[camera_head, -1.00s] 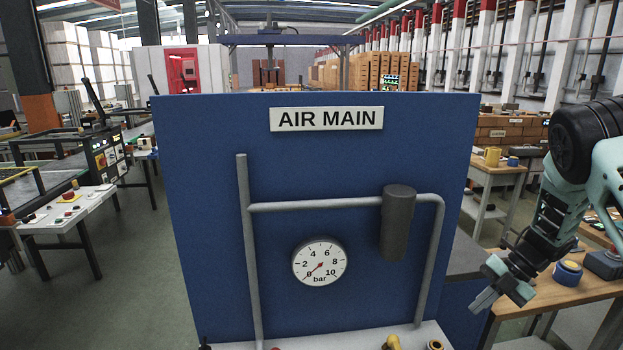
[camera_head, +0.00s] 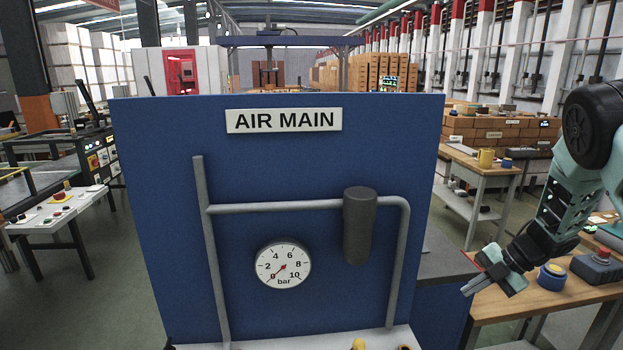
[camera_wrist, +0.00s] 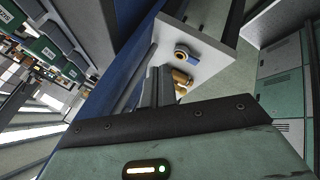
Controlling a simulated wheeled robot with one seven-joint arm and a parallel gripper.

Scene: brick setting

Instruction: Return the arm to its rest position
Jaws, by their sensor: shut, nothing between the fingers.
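My gripper (camera_head: 470,289) is at the lower right of the head view, its fingers shut and empty, pointing down and to the left. It is in front of the right edge of the blue AIR MAIN panel (camera_head: 150,230) and apart from it as far as I can tell. In the wrist view my shut fingers (camera_wrist: 160,86) stand close together in the middle, with the white shelf (camera_wrist: 215,55) of the panel and its brass fittings (camera_wrist: 181,77) beyond them.
A dial gauge (camera_head: 283,266) and grey pipes (camera_head: 300,208) are on the panel. A white control table (camera_head: 50,212) stands at the left, with open floor before it.

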